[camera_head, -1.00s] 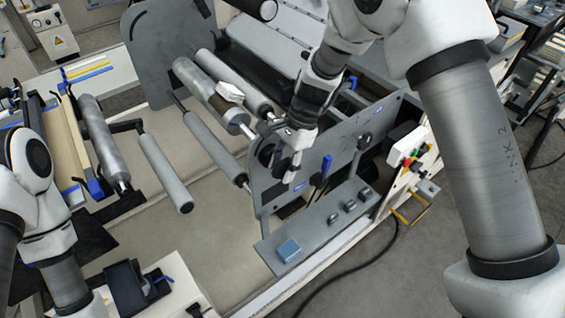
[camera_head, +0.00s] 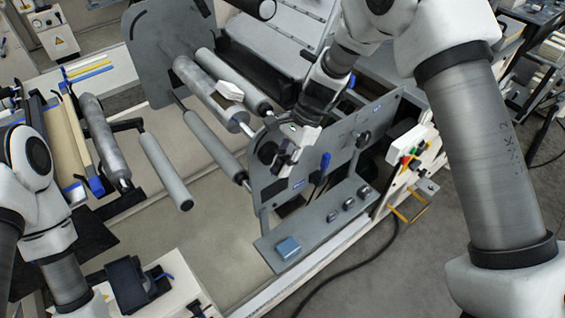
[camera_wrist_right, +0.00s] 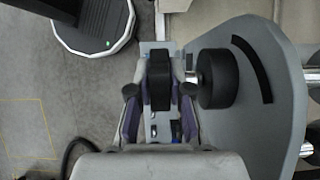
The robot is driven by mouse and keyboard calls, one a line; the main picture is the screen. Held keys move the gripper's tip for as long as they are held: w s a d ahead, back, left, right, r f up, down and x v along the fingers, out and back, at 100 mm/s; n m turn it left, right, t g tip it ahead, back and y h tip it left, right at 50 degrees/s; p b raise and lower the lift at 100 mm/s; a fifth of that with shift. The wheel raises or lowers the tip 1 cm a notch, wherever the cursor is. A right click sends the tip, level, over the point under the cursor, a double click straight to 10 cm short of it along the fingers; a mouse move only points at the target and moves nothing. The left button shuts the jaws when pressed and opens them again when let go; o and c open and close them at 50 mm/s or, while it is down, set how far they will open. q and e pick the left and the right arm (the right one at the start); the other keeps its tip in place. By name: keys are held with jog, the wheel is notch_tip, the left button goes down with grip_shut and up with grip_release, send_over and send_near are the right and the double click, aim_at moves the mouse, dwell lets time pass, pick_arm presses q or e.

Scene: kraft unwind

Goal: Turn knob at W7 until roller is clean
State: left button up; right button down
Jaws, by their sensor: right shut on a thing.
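The black knob (camera_wrist_right: 160,80) sits between the fingers of my right gripper (camera_wrist_right: 158,92) in the right wrist view. The gripper is shut on it. A short shaft runs from the knob to a thick black hub on the grey side plate (camera_wrist_right: 255,120). In the head view my right gripper (camera_head: 283,160) is at the near end of the rollers, hiding the knob. The roller (camera_head: 200,82) beside it looks grey, with a white block (camera_head: 230,90) against it. I cannot read a W7 label. My left gripper is out of view.
Other grey rollers (camera_head: 165,172) stick out to the left. A control box with colored buttons (camera_head: 412,160) stands to the right.

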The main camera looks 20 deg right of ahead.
jog(key=shift+s+d+f+g+y, duration=0.1)
jog(key=shift+f+g+y, duration=0.1)
jog(key=shift+y, duration=0.35)
jog(key=shift+f+g+y, duration=0.1)
jog(key=shift+g+y, duration=0.1)
jog(key=shift+y, duration=0.35)
jog(key=shift+f+g+y+b, duration=0.1)
jog(key=shift+g+y+b, duration=0.2)
jog(key=shift+y+b, duration=0.4)
jog(key=g+y+b, duration=0.1)
jog(key=y, duration=0.2)
jog(key=shift+d+f+b, duration=0.1)
jog(key=shift+b, duration=0.3)
jog(key=shift+y+b, duration=0.45)
jog(key=shift+y, duration=0.15)
jog(key=shift+r+g, duration=0.2)
jog(key=shift+g, duration=0.1)
jog(key=c, duration=1.1)
grip_release()
jog(key=shift+r, duration=0.1)
